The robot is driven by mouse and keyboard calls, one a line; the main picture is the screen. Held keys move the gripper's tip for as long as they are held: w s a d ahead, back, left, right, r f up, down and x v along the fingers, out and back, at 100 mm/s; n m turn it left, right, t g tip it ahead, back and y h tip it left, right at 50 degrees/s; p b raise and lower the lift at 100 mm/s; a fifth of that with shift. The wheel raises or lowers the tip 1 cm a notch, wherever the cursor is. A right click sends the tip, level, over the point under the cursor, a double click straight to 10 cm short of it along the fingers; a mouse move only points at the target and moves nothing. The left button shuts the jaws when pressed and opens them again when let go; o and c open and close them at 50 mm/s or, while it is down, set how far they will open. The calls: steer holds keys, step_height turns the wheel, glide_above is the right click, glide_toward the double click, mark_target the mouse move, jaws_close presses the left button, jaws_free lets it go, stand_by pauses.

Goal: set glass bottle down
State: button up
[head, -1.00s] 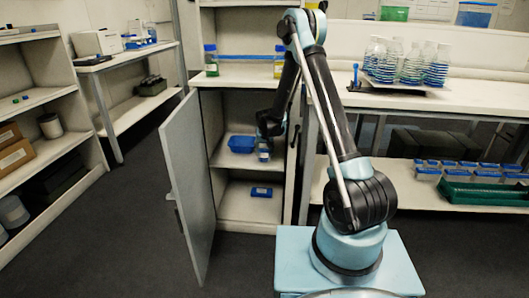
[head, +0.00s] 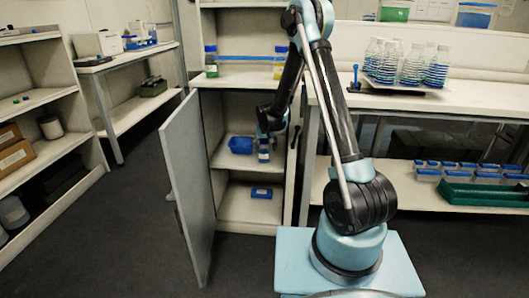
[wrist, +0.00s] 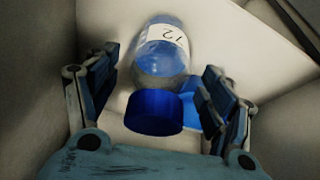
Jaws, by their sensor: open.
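The glass bottle (wrist: 160,62), with a blue cap (wrist: 155,112) and a white label marked 12, shows between my fingers in the wrist view. In the head view the bottle (head: 263,154) stands upright on the middle shelf of the open cabinet, small and partly covered by my gripper. My gripper (head: 265,134) is above it, inside the cabinet. In the wrist view my gripper (wrist: 160,85) is open, its fingers spread apart on both sides of the bottle with gaps to it. The bottle's base is hard to see.
A blue bin (head: 240,145) sits to the left of the bottle on the same shelf. A blue item (head: 261,193) lies on the shelf below. The cabinet door (head: 190,180) stands open at the left. Two bottles stand on the shelf above my gripper.

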steer(key=v, duration=0.8)
steer(key=shift+s, duration=0.1)
